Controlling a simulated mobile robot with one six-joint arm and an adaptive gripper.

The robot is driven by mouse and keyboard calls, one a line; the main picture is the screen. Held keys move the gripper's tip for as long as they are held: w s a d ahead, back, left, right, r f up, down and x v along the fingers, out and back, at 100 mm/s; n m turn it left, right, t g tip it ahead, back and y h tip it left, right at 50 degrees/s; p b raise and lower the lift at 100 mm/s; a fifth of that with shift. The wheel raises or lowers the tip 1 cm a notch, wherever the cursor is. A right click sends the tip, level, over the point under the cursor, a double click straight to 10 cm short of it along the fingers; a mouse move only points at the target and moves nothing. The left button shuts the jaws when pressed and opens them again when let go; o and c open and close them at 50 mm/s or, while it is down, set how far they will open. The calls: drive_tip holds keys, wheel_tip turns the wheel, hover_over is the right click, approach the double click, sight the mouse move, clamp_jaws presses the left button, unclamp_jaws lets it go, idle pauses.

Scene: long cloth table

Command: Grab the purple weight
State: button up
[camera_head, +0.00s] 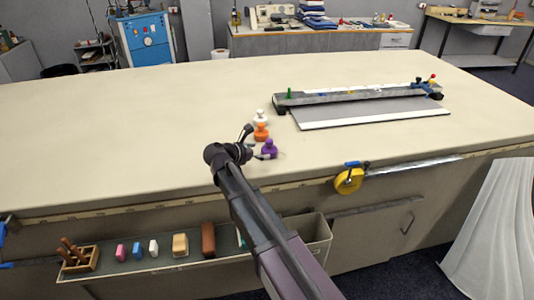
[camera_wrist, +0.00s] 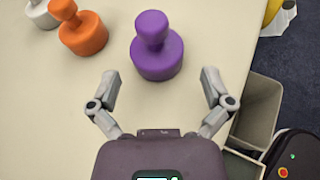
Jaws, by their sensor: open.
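The purple weight (camera_head: 269,149) stands upright on the cloth table near its front edge. In the wrist view the purple weight (camera_wrist: 156,55) has a round base and a knob on top, and it sits ahead of the space between my fingers. My gripper (camera_head: 254,143) is just left of the weight in the head view. In the wrist view my gripper (camera_wrist: 160,82) is open and empty, with one finger to each side of and short of the weight. No contact with the weight shows.
An orange weight (camera_head: 261,131) and a white weight (camera_head: 260,116) stand close behind the purple one. A long grey bar tool (camera_head: 350,98) lies to the right. A yellow tape measure (camera_head: 348,181) hangs at the front edge. The table's left side (camera_head: 120,130) is clear.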

sight(266, 150)
idle(0.3)
drive_tip(key=shift+f+b+x, duration=0.25)
drive_tip(key=shift+b+x, duration=0.8)
drive_tip(key=shift+x, duration=0.85)
drive_tip(key=shift+w+d+f, duration=0.2)
drive_tip(key=shift+w+d, duration=0.1)
drive_tip(key=shift+w, duration=0.2)
drive_tip(key=c, duration=1.1)
drive_tip(key=shift+r, duration=0.15)
